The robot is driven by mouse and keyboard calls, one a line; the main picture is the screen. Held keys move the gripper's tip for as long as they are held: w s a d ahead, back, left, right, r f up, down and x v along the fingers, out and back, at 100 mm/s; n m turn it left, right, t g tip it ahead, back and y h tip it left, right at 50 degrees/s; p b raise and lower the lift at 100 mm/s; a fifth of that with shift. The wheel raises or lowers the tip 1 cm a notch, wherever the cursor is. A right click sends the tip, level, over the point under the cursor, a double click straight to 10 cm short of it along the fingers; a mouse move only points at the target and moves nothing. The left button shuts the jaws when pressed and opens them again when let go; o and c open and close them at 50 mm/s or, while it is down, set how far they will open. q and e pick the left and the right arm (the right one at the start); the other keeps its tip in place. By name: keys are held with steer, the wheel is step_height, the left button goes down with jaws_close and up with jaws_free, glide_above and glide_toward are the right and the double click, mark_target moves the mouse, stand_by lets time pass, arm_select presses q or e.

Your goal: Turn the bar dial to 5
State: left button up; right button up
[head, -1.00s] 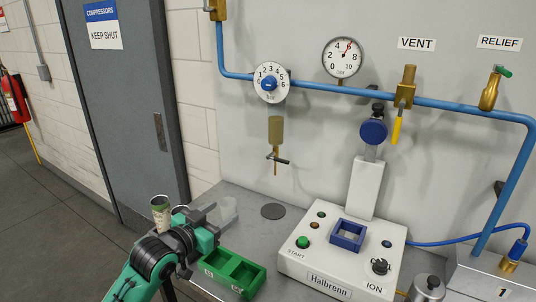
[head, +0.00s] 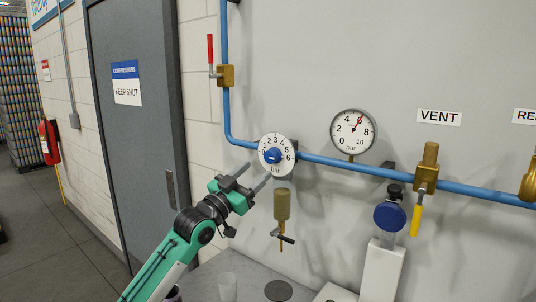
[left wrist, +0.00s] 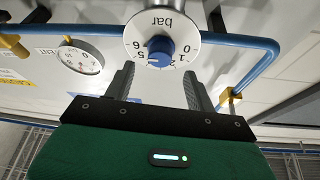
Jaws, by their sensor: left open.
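The bar dial (head: 288,143) is a round white plate numbered up to 6 with a blue knob (head: 272,156), mounted on the blue pipe. Which number the knob marks is too small to tell. My left gripper (head: 260,171) is open and empty, with its two fingers pointing up at the dial from the lower left. In the left wrist view the dial (left wrist: 137,30) appears upside down. Its blue knob (left wrist: 160,50) lies just beyond and between the fingertips (left wrist: 158,72), apparently apart from them. My right gripper is not in view.
A pressure gauge (head: 352,148) right of the dial has its red needle near 6. A brass filter bowl (head: 282,204) hangs below the dial. A yellow-handled vent valve (head: 427,180) is farther right. A red-handled valve (head: 225,76) is above left. The grey door (head: 135,150) stands left.

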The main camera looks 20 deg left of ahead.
mark_target(268, 158)
arm_select(q)
steer(key=p+x, duration=0.1)
steer(key=x, duration=0.3)
steer(key=shift+w+d+r, duration=0.1)
steer(key=shift+w+r, duration=0.1)
steer(key=shift+r, duration=0.1)
steer(key=shift+w+d+r+p, duration=0.1)
steer(key=shift+w+d+p, duration=0.05)
steer(key=shift+w+p, duration=0.2)
steer(key=shift+w+d, duration=0.2)
steer(key=shift+w, duration=0.1)
steer(key=shift+s, duration=0.1)
steer(key=shift+c, duration=0.3)
steer(key=shift+a, duration=0.1)
steer(key=c, duration=0.9)
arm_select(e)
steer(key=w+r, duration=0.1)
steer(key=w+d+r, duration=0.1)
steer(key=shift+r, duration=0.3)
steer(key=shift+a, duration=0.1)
